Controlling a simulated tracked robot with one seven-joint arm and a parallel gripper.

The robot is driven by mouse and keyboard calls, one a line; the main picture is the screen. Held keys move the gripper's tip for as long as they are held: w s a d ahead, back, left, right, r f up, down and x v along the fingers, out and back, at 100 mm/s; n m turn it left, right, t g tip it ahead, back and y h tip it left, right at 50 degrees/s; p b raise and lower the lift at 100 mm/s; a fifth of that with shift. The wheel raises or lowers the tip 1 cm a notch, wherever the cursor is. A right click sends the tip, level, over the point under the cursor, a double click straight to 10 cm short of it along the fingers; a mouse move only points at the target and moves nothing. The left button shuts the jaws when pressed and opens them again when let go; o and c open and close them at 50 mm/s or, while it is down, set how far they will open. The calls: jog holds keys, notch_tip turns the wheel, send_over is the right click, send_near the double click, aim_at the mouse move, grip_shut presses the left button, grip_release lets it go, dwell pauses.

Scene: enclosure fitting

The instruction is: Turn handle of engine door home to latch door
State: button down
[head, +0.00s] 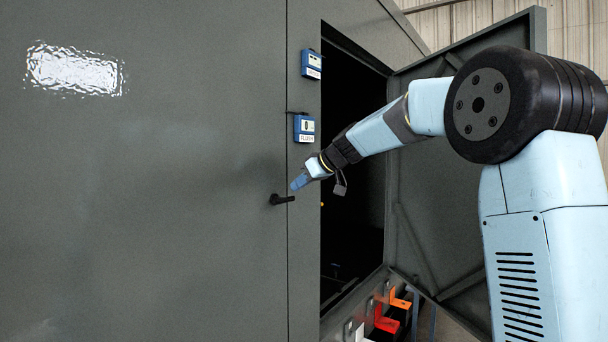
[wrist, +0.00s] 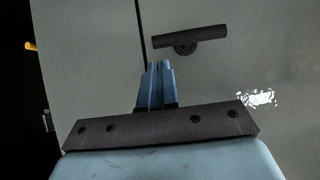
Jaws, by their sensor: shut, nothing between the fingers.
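The black handle (head: 281,199) sits on the large grey-green door panel (head: 150,200), just left of a vertical seam. Its lever lies about horizontal, with its tip reaching the seam. The panel looks flush with the strip beside it. My gripper (head: 298,183) is just above and right of the handle in the head view. In the wrist view the handle (wrist: 190,40) lies beyond the fingertips and slightly right, tilted a little, with a visible gap. My gripper (wrist: 158,66) is shut with its blue fingers together and holds nothing. I cannot tell whether the latch is engaged.
Two blue boxes (head: 311,64) (head: 304,128) are mounted on the strip above my gripper. Right of it is a dark opening (head: 350,240) with another door (head: 430,230) swung open behind my arm. Orange, red and white brackets (head: 388,322) stand low by the opening.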

jog(key=shift+w+a+f, duration=0.1)
jog(key=shift+a+f, duration=0.05)
jog(key=shift+f, duration=0.65)
